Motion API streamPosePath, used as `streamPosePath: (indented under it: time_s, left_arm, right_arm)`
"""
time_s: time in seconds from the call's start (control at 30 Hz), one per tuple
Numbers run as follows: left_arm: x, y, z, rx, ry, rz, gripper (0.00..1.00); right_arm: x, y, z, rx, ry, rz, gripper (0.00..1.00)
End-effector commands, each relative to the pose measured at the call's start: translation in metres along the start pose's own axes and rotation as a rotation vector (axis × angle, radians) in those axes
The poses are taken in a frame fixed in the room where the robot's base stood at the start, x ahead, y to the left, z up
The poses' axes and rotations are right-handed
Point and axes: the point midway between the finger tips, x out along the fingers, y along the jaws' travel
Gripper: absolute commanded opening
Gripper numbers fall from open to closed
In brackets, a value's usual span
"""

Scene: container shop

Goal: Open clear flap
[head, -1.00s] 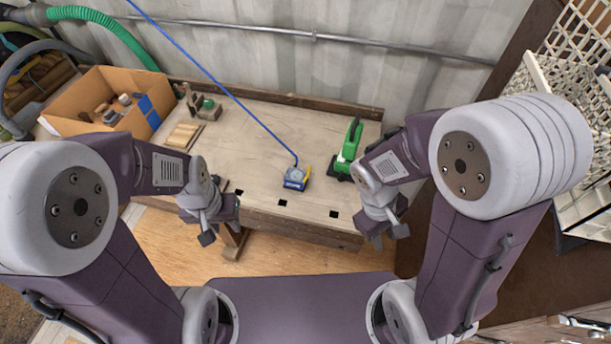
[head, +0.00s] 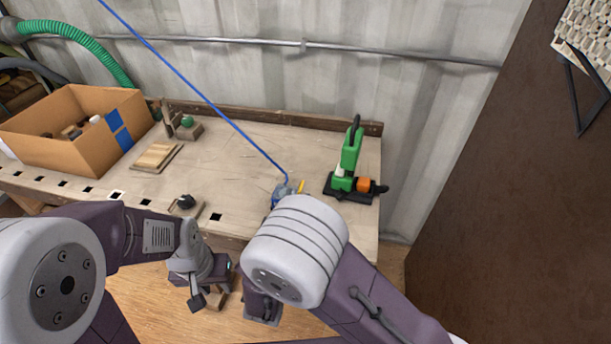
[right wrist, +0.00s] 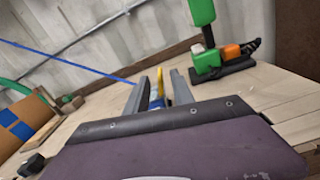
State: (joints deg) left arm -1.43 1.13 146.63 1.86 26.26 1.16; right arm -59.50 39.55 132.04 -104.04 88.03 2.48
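No clear flap can be made out in either view. A small blue-and-yellow device (head: 280,194) sits on the workbench at the end of a blue cord, partly hidden by my right arm in the head view. The right wrist view shows its blue and yellow parts (right wrist: 157,100) beyond and between the fingers of my right gripper (right wrist: 160,78). That gripper is open, its fingers apart; contact with the device cannot be told. In the head view my right arm hides the gripper. My left gripper (head: 207,300) hangs in front of the bench's front edge; its fingers are unclear.
A green tool with an orange part (head: 352,165) stands right of the device. A cardboard box (head: 60,165), a wooden block (head: 155,157) and a small green-knobbed tool (head: 187,128) are at the left. A blue cord (head: 205,103) slants down across the bench (head: 235,150).

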Motion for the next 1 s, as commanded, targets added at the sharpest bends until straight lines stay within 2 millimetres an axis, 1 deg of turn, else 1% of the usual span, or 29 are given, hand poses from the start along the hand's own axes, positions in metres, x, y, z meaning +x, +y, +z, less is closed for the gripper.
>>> streamPosePath:
  time_s: [0.07, 0.3, 0.4, 0.53, 0.77, 0.8, 0.9, 1.0]
  left_arm:
    - [0.001, 0.0, 0.001, 0.0, 0.0, 0.0, 0.36]
    - [0.005, 0.0, 0.001, 0.0, -0.001, 0.0, 0.36]
    - [0.006, 0.0, 0.001, 0.0, 0.0, 0.0, 0.36]
    - [0.006, 0.0, 0.001, 0.0, -0.001, 0.0, 0.36]
    - [0.006, 0.0, 0.001, 0.0, -0.001, 0.0, 0.36]
    - [0.006, 0.0, 0.001, 0.0, -0.001, 0.0, 0.36]
    - [0.006, 0.0, 0.001, 0.0, 0.0, 0.0, 0.36]
    - [0.006, 0.0, 0.001, 0.0, 0.0, 0.0, 0.36]
  right_arm:
    - [0.011, -0.002, 0.0, 0.003, -0.001, -0.006, 0.29]
    - [0.062, -0.003, 0.0, 0.002, -0.001, -0.009, 0.29]
    - [0.077, -0.002, 0.0, 0.002, -0.001, -0.006, 0.29]
    - [0.087, -0.002, 0.0, 0.001, 0.0, -0.004, 0.29]
    - [0.088, -0.001, 0.0, 0.001, 0.001, -0.004, 0.29]
    - [0.088, -0.001, 0.0, 0.001, 0.001, -0.004, 0.24]
    - [0.088, -0.002, 0.0, 0.001, 0.001, -0.004, 0.0]
    - [0.088, -0.002, 0.0, 0.0, 0.001, -0.004, 0.0]
